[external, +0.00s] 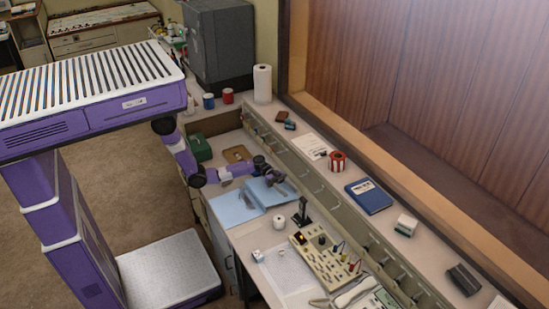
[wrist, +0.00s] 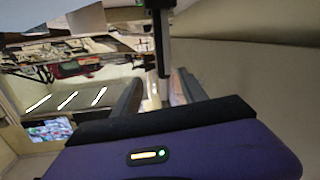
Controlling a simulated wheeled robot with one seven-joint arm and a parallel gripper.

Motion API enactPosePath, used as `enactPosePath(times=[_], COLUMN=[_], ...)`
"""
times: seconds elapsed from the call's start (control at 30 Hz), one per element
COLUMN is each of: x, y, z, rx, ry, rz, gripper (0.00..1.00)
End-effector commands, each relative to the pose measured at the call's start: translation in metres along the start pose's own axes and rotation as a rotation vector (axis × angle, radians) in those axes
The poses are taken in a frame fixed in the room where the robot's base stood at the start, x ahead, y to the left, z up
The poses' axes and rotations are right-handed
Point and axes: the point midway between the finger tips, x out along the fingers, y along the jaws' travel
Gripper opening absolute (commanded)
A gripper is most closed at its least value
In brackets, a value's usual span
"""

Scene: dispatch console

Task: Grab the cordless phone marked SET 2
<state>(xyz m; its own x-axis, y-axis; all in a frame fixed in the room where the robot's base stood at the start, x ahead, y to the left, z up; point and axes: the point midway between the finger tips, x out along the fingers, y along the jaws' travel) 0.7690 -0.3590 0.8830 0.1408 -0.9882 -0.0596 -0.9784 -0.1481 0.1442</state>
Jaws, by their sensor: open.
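No label reading SET 2 can be made out in either view. A pale, long handset-like object (external: 354,293) lies at the front edge of the external view, by the switch panel; I cannot tell if it is the cordless phone. My gripper (external: 277,180) is over the desk near the blue folder, well away from that object. In the wrist view my gripper (wrist: 160,90) has its two dark fingers apart, with nothing clearly held between them.
A blue folder (external: 238,208) lies below my gripper. A black stand microphone (external: 302,213), a white roll (external: 279,222) and the beige switch panel (external: 325,258) stand farther along the desk. The raised ledge carries a blue book (external: 369,196) and a red-striped tub (external: 337,161).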

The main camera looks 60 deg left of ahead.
Motion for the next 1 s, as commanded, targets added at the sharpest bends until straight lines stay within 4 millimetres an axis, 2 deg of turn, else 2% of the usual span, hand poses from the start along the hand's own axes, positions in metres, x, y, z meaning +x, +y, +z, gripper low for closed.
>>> enactPosePath(times=[0.03, 0.2, 0.73, 1.0], x=[0.015, 0.047, 0.092, 0.129], y=[-0.005, -0.008, -0.003, 0.001], z=[0.007, -0.002, -0.014, -0.015], rx=[0.032, 0.113, 0.149, 0.149], ry=[0.011, 0.038, 0.049, 0.048], rz=[0.033, 0.113, 0.149, 0.149], gripper=[0.50, 0.50, 0.50, 0.50])
